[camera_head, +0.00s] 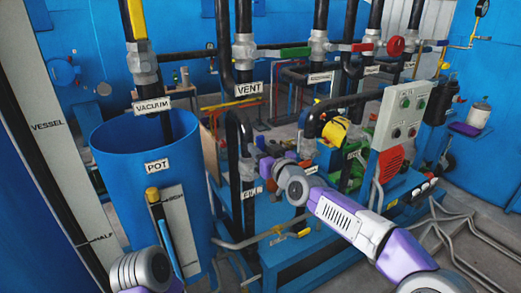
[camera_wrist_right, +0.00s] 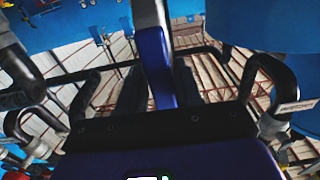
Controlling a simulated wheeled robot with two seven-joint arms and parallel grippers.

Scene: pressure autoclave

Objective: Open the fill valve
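The fill valve sits on a dark pipe behind the FILL label (camera_head: 252,194), right of the blue pot (camera_head: 120,160) in the head view. My right gripper (camera_head: 268,165) is at this valve, and its wrist hides part of it. In the right wrist view a blue lever (camera_wrist_right: 157,75) with a grey metal upper part runs between the two dark fingers of my right gripper (camera_wrist_right: 160,88). The fingers lie close along both sides of the lever; whether they press on it is not clear. Part of my left arm shows at the bottom left; its gripper is not visible.
The vent valve (camera_head: 244,50), a green handle (camera_head: 296,52) and a red handle (camera_head: 362,47) stand above and behind. A grey control box (camera_head: 402,115) and a yellow part (camera_head: 335,130) are right of my gripper. Dark pipes crowd both sides.

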